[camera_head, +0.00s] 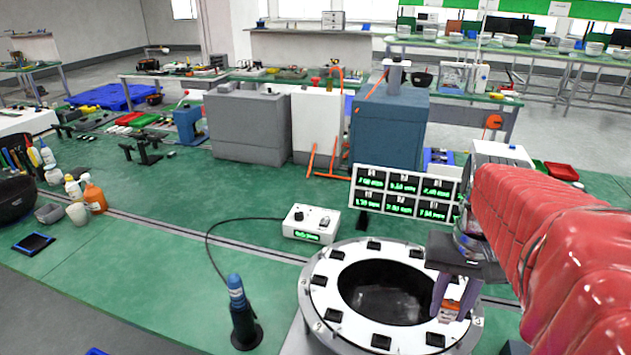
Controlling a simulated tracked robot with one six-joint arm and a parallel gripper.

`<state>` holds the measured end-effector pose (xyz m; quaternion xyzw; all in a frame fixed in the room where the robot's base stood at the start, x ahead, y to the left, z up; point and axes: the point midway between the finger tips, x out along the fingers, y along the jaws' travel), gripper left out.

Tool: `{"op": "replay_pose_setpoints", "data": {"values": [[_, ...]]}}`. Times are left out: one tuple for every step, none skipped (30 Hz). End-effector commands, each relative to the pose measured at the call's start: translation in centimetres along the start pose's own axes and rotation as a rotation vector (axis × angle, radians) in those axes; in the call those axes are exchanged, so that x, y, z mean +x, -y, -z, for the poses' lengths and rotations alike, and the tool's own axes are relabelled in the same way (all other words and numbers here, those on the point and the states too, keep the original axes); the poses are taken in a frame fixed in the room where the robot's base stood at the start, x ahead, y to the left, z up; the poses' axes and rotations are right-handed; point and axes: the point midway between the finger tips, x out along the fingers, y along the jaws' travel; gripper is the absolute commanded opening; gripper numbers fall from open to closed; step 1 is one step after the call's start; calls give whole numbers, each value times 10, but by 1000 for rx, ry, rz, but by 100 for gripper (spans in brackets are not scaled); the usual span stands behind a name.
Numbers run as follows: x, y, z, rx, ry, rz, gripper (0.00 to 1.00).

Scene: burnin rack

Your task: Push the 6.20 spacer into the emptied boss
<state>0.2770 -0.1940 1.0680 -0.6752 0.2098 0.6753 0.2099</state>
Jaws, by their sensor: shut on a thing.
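My gripper (451,315) points down over the right side of a white ring fixture (320,298), its two dark fingers shut on a small orange and white piece. That piece, which looks like the spacer (449,307), sits low between the fingertips, close above or at the ring. I cannot tell if it touches the ring, and I cannot read a size on it. Several black square blocks (335,315) stand around the ring's face. The emptied boss cannot be told apart; the gripper and spacer cover part of the ring's right side.
The ring has a dark open centre (385,290). Behind it stands a display board (405,192) with green readouts. A white box (311,224) with a green display and a blue-handled tool (238,295) in a stand are to the left.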

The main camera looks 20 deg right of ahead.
Motion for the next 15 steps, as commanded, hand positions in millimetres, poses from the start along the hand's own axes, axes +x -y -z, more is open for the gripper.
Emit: {"op": "replay_pose_setpoints", "data": {"values": [[4,0,0,0,2,0,1],[6,0,0,0,1,0,1],[9,0,0,0,1,0,1],[11,0,0,0,1,0,1],[13,0,0,0,1,0,1],[16,0,-1,0,1,0,1],[18,0,0,0,1,0,1],[20,0,0,1,1,0,1],[23,0,0,1,2,0,1],[25,0,0,1,2,0,1],[27,0,0,1,1,0,1],[30,0,0,1,1,0,1],[32,0,0,1,1,0,1],[34,0,0,1,2,0,1],[36,0,0,1,2,0,1]]}}
